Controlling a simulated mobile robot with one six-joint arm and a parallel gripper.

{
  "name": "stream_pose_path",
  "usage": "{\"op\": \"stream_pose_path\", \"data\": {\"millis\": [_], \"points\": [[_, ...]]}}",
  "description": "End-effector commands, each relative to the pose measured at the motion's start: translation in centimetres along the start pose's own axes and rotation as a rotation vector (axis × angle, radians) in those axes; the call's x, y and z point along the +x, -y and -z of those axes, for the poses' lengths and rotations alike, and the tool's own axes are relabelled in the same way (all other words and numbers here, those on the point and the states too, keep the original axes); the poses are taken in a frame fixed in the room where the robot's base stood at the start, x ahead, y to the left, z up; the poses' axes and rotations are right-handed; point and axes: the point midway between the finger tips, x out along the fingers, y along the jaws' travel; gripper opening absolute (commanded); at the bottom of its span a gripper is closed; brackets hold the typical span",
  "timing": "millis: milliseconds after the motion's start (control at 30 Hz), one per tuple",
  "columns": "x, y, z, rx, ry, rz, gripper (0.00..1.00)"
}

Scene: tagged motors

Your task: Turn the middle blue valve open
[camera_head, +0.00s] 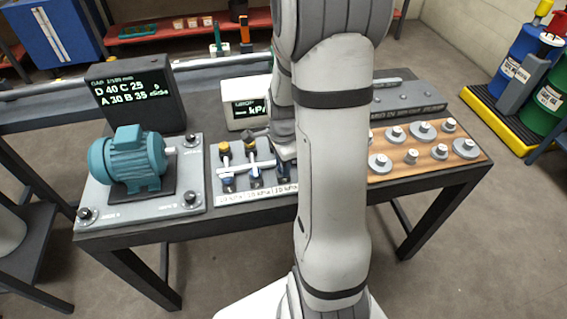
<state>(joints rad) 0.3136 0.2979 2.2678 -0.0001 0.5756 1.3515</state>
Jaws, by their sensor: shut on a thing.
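Another blue part shows further right, partly covered by my arm. My gripper (285,153) is down at the right side of the panel, close to the valves. It is shut, with its fingertips mostly hidden. I cannot see clearly which blue valve lies between the jaws or how it is turned.
A teal motor (128,160) sits on a grey plate left of the panel. A black display (134,95) stands behind it, and a white kPa display (245,108) stands behind the valves. A wooden board (430,160) with several metal discs lies on the right. My arm covers the middle.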

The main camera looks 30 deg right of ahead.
Motion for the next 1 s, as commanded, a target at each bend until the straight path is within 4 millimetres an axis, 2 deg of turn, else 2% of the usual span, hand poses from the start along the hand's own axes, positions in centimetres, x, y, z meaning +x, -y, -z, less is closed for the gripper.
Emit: {"op": "stream_pose_path", "data": {"millis": [400,433,633,700,900,1000], "points": [[-0.06,-0.01,0.09,0.007,-0.001,0.0,0.06],[-0.06,-0.02,0.08,0.007,-0.001,0.0,0.31],[-0.03,-0.01,0.04,0.006,0.0,0.0,0.47],[-0.02,-0.01,0.03,0.005,0.0,0.0,0.5],[-0.08,0.0,0.0,0.005,0.0,0.0,0.5],[-0.72,0.06,0.01,0.005,-0.001,0.003,0.5]]}}
